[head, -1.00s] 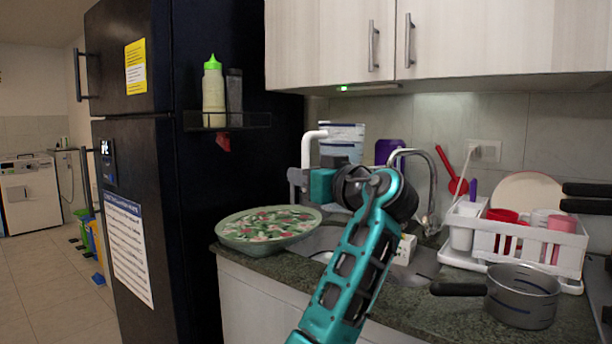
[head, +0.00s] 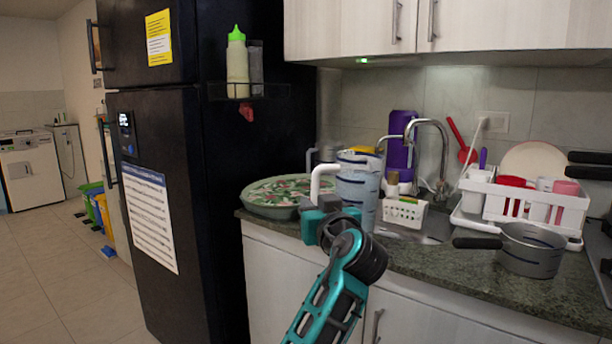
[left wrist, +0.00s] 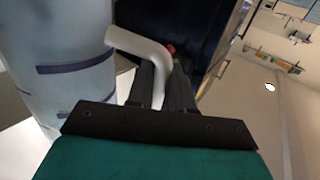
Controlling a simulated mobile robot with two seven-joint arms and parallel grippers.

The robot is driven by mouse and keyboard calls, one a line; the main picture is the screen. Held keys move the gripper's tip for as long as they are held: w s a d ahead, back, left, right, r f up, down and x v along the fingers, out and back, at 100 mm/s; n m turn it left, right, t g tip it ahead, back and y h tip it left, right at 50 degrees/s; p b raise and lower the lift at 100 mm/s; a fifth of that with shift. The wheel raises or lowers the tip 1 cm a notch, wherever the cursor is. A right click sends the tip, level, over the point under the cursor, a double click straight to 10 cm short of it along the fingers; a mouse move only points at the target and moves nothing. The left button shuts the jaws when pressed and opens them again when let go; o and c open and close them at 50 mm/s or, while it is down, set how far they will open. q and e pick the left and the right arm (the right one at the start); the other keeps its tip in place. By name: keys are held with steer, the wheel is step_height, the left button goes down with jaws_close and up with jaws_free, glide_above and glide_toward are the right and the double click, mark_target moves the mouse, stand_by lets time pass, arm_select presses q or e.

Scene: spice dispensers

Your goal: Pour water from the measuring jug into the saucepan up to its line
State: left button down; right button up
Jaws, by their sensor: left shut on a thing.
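The measuring jug (head: 358,190) is pale grey with dark bands and a white handle (head: 322,176). It is roughly upright in front of the counter's left part. My left gripper (head: 324,203) is shut on the handle; in the left wrist view the handle (left wrist: 150,50) runs between the fingers and the jug wall (left wrist: 70,65) fills the left side. The water inside cannot be made out. The grey saucepan (head: 530,258) stands on the counter at right, its black handle pointing left. A dark line (head: 535,236) shows inside it. My right gripper is not in view.
A patterned green dish (head: 275,196) sits on the counter, left of the jug. The sink tap (head: 445,150), a small white basket (head: 404,213) and a white dish rack (head: 520,205) with cups stand behind. The dark fridge (head: 200,130) is at left.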

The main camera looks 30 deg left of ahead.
arm_select(q)
steer(key=s+d+f+m+t+h, duration=0.2)
steer(key=d+f+h, duration=0.1)
steer(key=f, duration=0.2)
steer(key=s+d+f+m+t+h, duration=0.2)
steer(key=s+d+f+m+h, duration=0.1)
steer(key=f, duration=0.3)
steer(key=s+d+f+m+t+h, duration=0.2)
steer(key=s+d+f+m+h, duration=0.2)
steer(key=s, duration=0.6)
steer(key=d+h, duration=0.2)
steer(key=h, duration=0.1)
steer(key=shift+s+d, duration=0.15)
steer(key=shift+d, duration=0.2)
